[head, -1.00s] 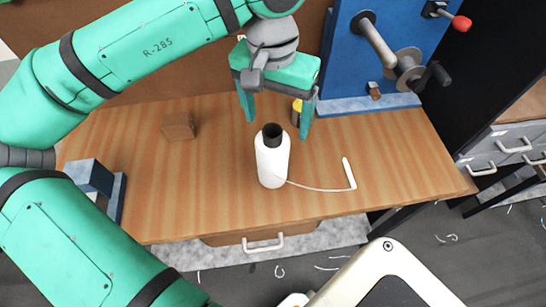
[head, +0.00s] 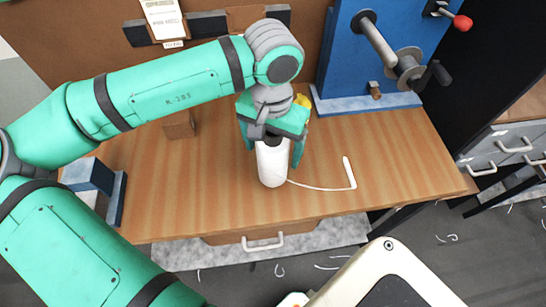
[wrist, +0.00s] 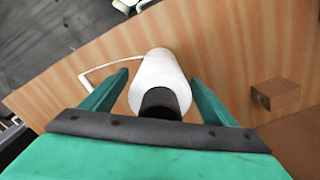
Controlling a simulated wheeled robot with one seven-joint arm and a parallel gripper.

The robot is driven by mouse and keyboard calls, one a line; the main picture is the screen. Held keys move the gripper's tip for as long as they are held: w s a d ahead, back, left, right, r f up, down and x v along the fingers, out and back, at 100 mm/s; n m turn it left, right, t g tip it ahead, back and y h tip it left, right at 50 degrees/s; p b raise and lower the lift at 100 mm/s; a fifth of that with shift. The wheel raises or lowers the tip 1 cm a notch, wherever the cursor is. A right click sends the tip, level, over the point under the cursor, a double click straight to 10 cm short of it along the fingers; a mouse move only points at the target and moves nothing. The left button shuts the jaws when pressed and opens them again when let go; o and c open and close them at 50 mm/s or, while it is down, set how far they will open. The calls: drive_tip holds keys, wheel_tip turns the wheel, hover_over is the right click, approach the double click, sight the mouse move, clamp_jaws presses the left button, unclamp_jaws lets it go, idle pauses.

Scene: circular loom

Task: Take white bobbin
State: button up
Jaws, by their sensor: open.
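The white bobbin (head: 272,166) stands upright on the wooden table. Its black top shows in the wrist view (wrist: 161,101), with the white body (wrist: 158,72) beyond it. A white thread runs from it to a small white stick (head: 349,172) on the right. In the wrist view my open fingers (wrist: 159,90) lie on either side of the bobbin, with a visible gap on each side.
A small brown wooden block (head: 179,125) sits on the table (head: 390,150) behind and left of the bobbin. A yellow-topped object (head: 303,101) stands just behind my gripper. A blue panel with a crank (head: 408,70) rises at the back right. The table front is clear.

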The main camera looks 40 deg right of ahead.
drive_tip(key=shift+f, duration=0.3)
drive_tip(key=shift+w, duration=0.1)
drive_tip(key=c, duration=1.5)
drive_tip(key=shift+r, duration=0.1)
